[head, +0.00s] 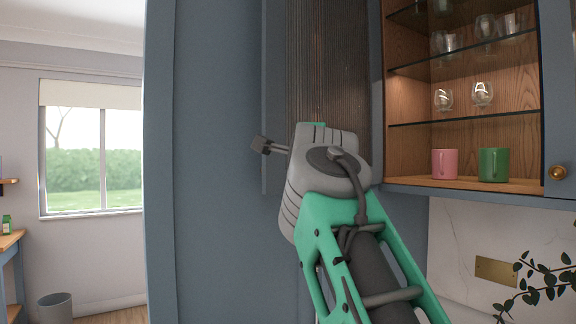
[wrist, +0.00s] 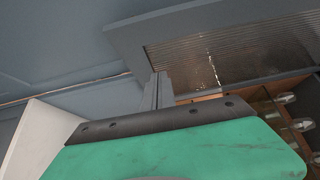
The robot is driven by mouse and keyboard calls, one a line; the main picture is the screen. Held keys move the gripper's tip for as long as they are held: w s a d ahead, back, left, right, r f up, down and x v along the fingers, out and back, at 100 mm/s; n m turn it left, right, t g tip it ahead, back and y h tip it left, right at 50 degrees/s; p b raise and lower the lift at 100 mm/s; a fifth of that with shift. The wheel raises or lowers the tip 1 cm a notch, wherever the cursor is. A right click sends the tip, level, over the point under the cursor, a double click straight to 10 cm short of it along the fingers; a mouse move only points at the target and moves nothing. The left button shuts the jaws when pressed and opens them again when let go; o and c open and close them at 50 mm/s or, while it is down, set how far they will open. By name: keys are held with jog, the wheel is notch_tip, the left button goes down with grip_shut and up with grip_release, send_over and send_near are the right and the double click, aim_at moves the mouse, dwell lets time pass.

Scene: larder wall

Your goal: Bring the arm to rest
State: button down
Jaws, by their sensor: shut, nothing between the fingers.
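My arm reaches up through the middle of the head view, its green and grey links in front of the blue-grey cupboard side. My gripper (head: 260,145) sticks out to the left of the grey wrist, near the tall blue-grey panel. In the wrist view my gripper (wrist: 158,78) shows as two narrow grey fingers pressed together, with nothing between them. I cannot tell how far the fingertips are from the panel.
An open wall cupboard (head: 460,186) at the right holds a pink mug (head: 445,164), a green mug (head: 494,165) and several glasses. A reeded glass door (head: 330,60) stands behind my wrist. A plant (head: 545,283) is at lower right. The left side is open towards a window (head: 90,150).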

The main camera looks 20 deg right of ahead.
jog(key=s+a, duration=0.3)
jog(key=a, duration=0.3)
jog(key=a+f+n+g+y+p, duration=0.25)
jog(key=f+n, duration=0.45)
jog(key=f, duration=0.7)
jog(key=a+f+n+g+y+p, duration=0.3)
jog(key=f+n, duration=0.4)
jog(key=f, duration=0.7)
jog(key=s+a+f+n+g+p, duration=0.1)
jog(key=s+f+n+g, duration=0.3)
jog(key=s+f, duration=0.4)
jog(key=s+f+n+g+p, duration=0.1)
jog(key=s+f+n+g, duration=0.3)
jog(key=s+f, duration=0.5)
notch_tip(320, 180, down, 7)
jog(key=shift+a+f+y, duration=0.15)
jog(key=shift+a+y, duration=0.25)
jog(key=shift+y, duration=0.05)
